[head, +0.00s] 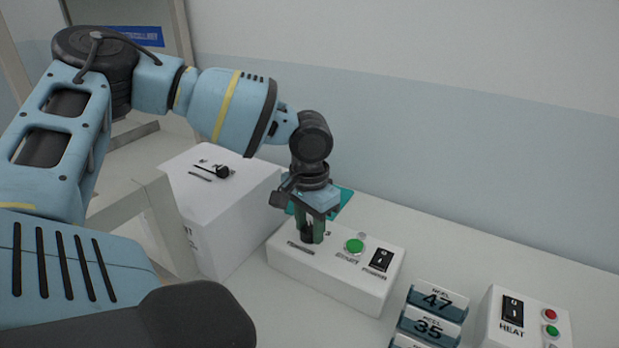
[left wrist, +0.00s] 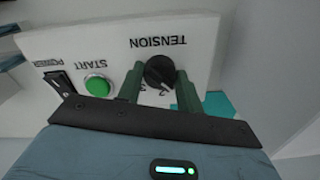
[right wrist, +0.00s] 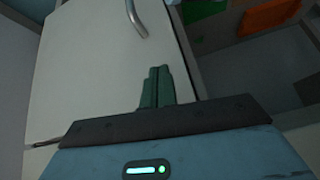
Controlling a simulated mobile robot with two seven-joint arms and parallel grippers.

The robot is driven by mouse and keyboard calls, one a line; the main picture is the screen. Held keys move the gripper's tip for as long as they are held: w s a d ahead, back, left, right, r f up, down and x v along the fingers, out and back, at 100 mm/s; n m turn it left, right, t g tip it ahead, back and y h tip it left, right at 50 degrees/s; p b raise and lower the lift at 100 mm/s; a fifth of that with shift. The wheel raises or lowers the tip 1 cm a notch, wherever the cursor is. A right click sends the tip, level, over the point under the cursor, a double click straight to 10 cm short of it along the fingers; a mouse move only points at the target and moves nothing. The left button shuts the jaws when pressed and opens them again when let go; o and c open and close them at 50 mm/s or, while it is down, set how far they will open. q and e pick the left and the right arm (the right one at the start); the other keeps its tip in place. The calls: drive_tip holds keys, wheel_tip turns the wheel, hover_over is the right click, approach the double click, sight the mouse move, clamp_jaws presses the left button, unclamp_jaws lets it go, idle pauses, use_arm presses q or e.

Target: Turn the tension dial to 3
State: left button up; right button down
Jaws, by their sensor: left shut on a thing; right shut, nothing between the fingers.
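The black round tension dial (left wrist: 159,72) is on a white control box (head: 330,279), under the label TENSION, which reads upside down in the left wrist view. My left gripper (head: 310,230) points down over the box with its green fingers on either side of the dial, shut on it. Numbers, among them 2 and 3, show between the fingers beside the dial; which one the pointer marks is hard to tell. My right gripper (right wrist: 157,72) is shut and empty, in front of a pale panel, away from the box.
The box also bears a green START button (head: 355,246) and a black POWER switch (head: 380,260). Reel cards (head: 435,299) marked 47 and 35 and a HEAT box (head: 526,325) stand to the right. A white box with a lever (head: 222,220) stands to the left.

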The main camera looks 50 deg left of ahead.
use_arm(q)
drive_tip(key=m, duration=0.3)
drive_tip(key=shift+m, duration=0.4)
drive_tip(key=m, duration=0.4)
drive_tip(key=shift+m, duration=0.3)
drive_tip(key=m, duration=0.4)
drive_tip(key=shift+m, duration=2.3)
drive_tip(key=shift+r, duration=0.1)
drive_tip(key=o, duration=1)
